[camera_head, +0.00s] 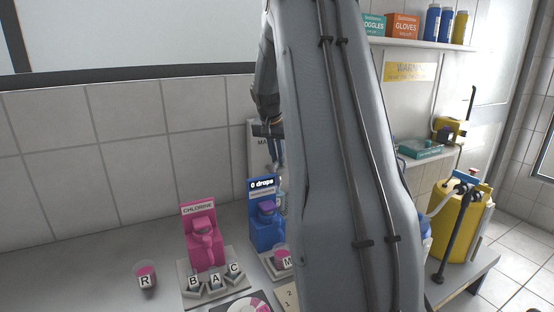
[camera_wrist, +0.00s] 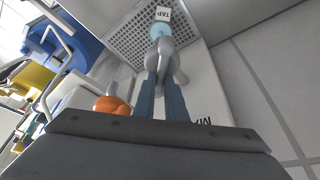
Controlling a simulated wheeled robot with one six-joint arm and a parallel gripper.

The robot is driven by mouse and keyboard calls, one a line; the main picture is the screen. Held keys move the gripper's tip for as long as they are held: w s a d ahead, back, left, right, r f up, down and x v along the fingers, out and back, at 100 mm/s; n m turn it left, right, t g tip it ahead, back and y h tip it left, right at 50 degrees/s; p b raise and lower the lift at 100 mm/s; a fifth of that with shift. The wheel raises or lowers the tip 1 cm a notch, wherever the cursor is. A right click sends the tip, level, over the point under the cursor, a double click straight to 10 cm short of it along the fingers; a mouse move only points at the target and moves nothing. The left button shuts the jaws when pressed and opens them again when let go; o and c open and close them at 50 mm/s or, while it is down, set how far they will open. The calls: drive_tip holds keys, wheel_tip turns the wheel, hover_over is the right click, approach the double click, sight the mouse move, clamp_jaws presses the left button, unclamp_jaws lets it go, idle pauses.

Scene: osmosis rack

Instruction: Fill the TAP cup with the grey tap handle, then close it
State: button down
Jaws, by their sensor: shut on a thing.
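In the wrist view my gripper (camera_wrist: 161,88) is shut on the grey tap handle (camera_wrist: 167,58), its two blue fingers at the handle's sides. The TAP cup (camera_wrist: 158,31), with a white TAP label and light blue colour, stands just past the handle on a perforated grey tray (camera_wrist: 133,42). Whether water is running, and how full the cup is, I cannot tell.
An orange knob (camera_wrist: 112,104) sits close left of my fingers. In the head view a pink chlorine dispenser (camera_head: 205,240), a blue dispenser (camera_head: 264,228) reading "0 drops", a cup marked R (camera_head: 146,276) and a cup marked M (camera_head: 282,256) stand on the counter. A yellow tank (camera_head: 458,222) stands right.

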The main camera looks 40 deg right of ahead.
drive_tip(key=m+b, duration=0.2)
drive_tip(key=shift+w+f+g+b, duration=0.1)
drive_tip(key=shift+f+g+b, duration=0.05)
drive_tip(key=shift+g+b, duration=0.25)
drive_tip(key=m+g+b, duration=0.1)
drive_tip(key=m+b, duration=0.1)
drive_tip(key=m, duration=0.1)
drive_tip(key=shift+h, duration=0.4)
drive_tip(key=m+g+b, duration=0.1)
drive_tip(key=m, duration=0.1)
drive_tip(key=m+g+b, duration=0.1)
drive_tip(key=m+b, duration=0.1)
drive_tip(key=m, duration=0.1)
drive_tip(key=shift+s+r, duration=0.2)
drive_tip(key=shift+m, duration=0.3)
drive_tip(key=c, duration=1.8)
unclamp_jaws()
drive_tip(key=shift+s, duration=0.1)
drive_tip(key=b+v, duration=0.1)
drive_tip(key=v, duration=0.6)
drive_tip(key=shift+r, duration=0.4)
